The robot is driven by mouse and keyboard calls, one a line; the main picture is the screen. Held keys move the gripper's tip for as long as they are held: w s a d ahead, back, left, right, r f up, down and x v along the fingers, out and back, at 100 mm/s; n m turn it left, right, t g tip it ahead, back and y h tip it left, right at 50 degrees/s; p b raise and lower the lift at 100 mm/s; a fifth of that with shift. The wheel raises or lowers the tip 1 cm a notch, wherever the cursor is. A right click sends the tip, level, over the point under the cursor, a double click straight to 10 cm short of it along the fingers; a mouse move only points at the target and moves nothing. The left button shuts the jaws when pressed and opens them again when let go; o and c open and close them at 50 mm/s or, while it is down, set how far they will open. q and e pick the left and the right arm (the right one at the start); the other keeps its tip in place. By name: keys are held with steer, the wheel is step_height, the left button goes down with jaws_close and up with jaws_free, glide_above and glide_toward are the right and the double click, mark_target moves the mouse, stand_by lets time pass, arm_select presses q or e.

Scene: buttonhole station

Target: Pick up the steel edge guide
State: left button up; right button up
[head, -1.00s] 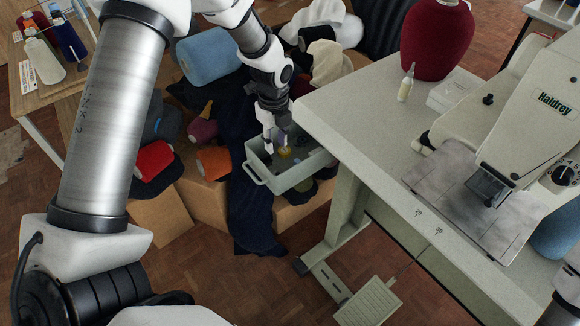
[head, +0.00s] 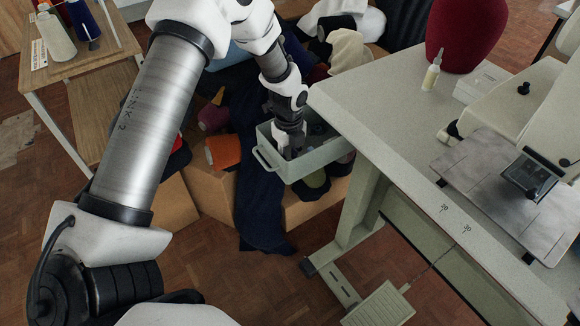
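My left gripper (head: 290,152) points down into the pale grey-green tray (head: 303,170) beside the sewing table. Its fingertips are inside the tray, below the near rim, so I cannot tell whether they are open or shut on something. I cannot make out the steel edge guide; the tray's inside is largely hidden by the gripper and the walls. My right gripper is not in view.
The sewing table (head: 385,125) stands right of the tray, its corner close to my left wrist. On it are a machine (head: 530,105), a glue bottle (head: 431,72) and a red cone (head: 463,30). Cardboard boxes (head: 213,185) and dark cloth (head: 259,205) lie around the tray.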

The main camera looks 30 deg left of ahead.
arm_select(q)
steer(key=shift+f, duration=0.7)
jaws_close()
step_height(320, 180, up, 10)
steer(key=p, duration=0.1)
steer(key=shift+r, duration=0.15)
